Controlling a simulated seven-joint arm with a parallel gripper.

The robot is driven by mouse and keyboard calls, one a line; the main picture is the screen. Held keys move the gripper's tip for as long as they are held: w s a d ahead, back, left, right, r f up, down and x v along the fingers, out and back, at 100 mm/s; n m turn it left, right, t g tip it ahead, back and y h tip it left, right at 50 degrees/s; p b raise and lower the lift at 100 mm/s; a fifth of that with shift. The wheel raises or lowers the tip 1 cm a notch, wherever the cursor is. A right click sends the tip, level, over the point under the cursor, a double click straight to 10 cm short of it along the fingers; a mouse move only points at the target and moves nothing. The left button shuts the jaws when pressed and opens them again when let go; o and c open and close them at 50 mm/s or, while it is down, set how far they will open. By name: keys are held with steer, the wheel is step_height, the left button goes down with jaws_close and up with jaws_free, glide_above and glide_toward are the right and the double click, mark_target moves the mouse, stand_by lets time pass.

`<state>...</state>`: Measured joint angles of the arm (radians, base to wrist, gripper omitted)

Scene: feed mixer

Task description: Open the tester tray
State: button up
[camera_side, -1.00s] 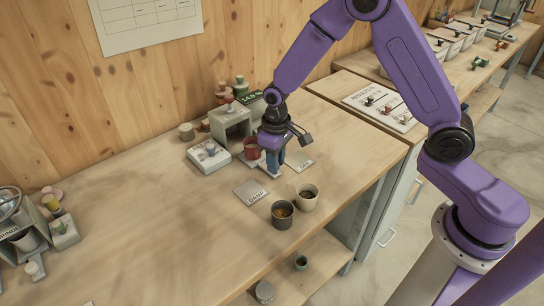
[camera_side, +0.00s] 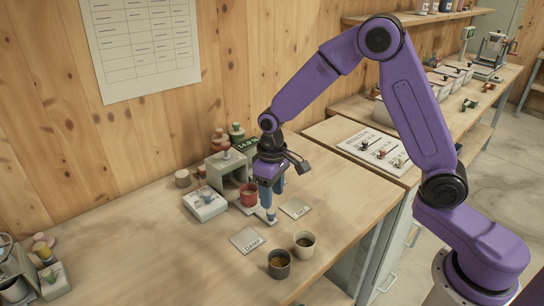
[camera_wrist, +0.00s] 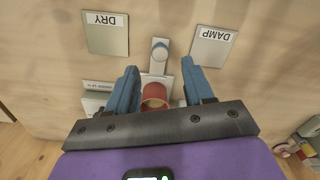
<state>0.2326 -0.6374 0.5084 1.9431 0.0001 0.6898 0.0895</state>
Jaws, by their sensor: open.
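The tester is a grey box (camera_side: 226,167) at the back of the bench. Its light tray (camera_side: 260,214) sticks out from the front, with a red cup (camera_side: 249,196) on it and a pale rounded handle (camera_wrist: 160,48) at its outer end. The red cup also shows in the wrist view (camera_wrist: 154,95). My gripper (camera_side: 272,201) points down over the tray. In the wrist view my gripper (camera_wrist: 161,72) is open and empty, its blue fingers on either side of the tray and apart from it. The fingers partly hide the tray in the side view.
A DAMP card (camera_side: 247,240) and a DRY card (camera_side: 295,209) lie on either side of the tray. Two cups, a dark one (camera_side: 279,265) and a pale one (camera_side: 304,245), stand near the bench's front edge.

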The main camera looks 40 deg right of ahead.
step_height(320, 180, up, 12)
stand_by(0.4)
steer(key=s+d+n, duration=0.2)
steer(key=s+n, duration=0.1)
steer(key=s, duration=0.6)
steer(key=s+d+f+n, duration=0.1)
steer(key=s+n, duration=0.2)
steer(key=s, duration=0.7)
steer(key=s+d+f+n, duration=0.1)
steer(key=s+d+n, duration=0.1)
steer(key=s, duration=0.8)
steer(key=shift+s+d+n, duration=0.25)
steer(key=shift+d+n, duration=0.1)
steer(key=shift+n, duration=0.15)
